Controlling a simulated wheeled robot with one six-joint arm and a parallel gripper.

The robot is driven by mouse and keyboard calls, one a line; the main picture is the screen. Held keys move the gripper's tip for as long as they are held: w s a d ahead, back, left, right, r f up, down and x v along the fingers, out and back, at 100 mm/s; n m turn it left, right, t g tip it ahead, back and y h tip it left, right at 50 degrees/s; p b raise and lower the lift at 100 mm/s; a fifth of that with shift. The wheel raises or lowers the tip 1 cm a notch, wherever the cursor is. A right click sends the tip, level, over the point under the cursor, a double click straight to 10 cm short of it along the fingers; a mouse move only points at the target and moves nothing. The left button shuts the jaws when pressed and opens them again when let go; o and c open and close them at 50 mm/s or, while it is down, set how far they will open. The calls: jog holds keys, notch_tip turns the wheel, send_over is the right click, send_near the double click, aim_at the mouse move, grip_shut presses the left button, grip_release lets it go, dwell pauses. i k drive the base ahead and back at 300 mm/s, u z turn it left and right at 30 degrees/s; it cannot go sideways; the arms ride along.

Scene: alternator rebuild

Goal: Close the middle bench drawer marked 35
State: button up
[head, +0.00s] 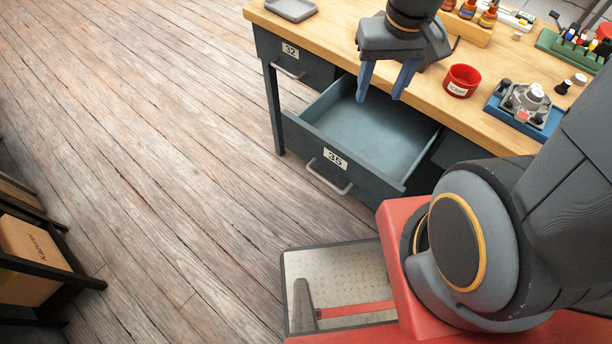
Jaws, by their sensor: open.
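The middle bench drawer marked 35 (335,156) is pulled well out of the bench in the head view. Its inside is blue-grey, and the part I can see is empty. A grey bar handle (330,178) runs across its dark front below the white 35 label. My gripper (386,97) points down with its two blue fingers apart and nothing between them. It appears above the rear part of the open drawer, near the bench edge, apart from the handle. How high it hangs over the drawer is hard to tell.
Drawer 32 (292,58) is shut at the left. On the wooden bench top (470,65) stand a red cup (461,80), a blue tray (524,112) with metal parts, a grey tray (292,8) and a green rack (572,48). The plank floor before the drawer is clear. A shelf box (30,262) stands lower left.

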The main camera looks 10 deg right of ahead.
aim_at(371, 147)
jog(key=u, duration=1.6)
jog(key=k, duration=0.35)
jog(key=z, duration=0.75)
